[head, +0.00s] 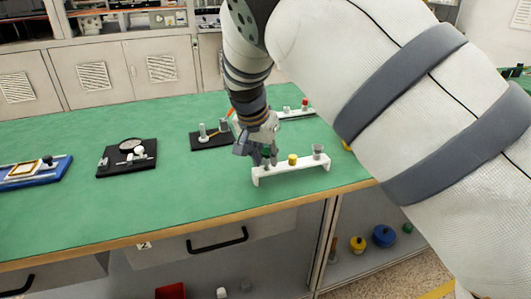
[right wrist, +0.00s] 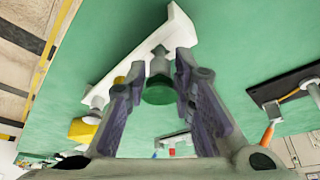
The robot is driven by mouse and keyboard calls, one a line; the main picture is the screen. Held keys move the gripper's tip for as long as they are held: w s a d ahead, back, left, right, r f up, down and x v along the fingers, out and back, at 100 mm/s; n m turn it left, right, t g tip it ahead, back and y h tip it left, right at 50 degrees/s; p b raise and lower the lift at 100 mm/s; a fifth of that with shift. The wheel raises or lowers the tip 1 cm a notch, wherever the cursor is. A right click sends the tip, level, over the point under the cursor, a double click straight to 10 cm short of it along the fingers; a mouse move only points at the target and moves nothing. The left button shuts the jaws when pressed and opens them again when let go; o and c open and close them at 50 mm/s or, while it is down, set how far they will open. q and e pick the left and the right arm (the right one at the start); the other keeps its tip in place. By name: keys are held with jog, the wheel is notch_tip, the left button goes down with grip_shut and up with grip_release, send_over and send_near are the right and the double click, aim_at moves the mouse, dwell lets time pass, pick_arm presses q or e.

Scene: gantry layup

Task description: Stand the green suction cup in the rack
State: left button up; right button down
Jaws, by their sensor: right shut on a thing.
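The green suction cup (head: 266,150) is between the fingers of my right gripper (head: 262,152), above the left end of the white rack (head: 291,171). In the right wrist view the green cup (right wrist: 160,91) has its round face toward the camera, and its grey stem points to the rack (right wrist: 135,58). My right gripper (right wrist: 161,64) is shut on it. The stem's end meets the rack's end in the picture; I cannot tell whether it is seated. A yellow cup (head: 292,159) and a grey cup (head: 318,151) stand in the rack. My left gripper is out of view.
Behind the gripper are a black tray (head: 208,140) with grey parts and another white rack (head: 296,113) with a red-topped piece. A black board (head: 127,157) and a blue tray (head: 40,180) lie left. The green bench between is clear; its front edge is close to the rack.

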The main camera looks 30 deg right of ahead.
jog(key=shift+f, duration=0.7)
jog(key=c, duration=1.3)
grip_release()
jog(key=v, duration=1.2)
jog(key=shift+s, duration=0.1)
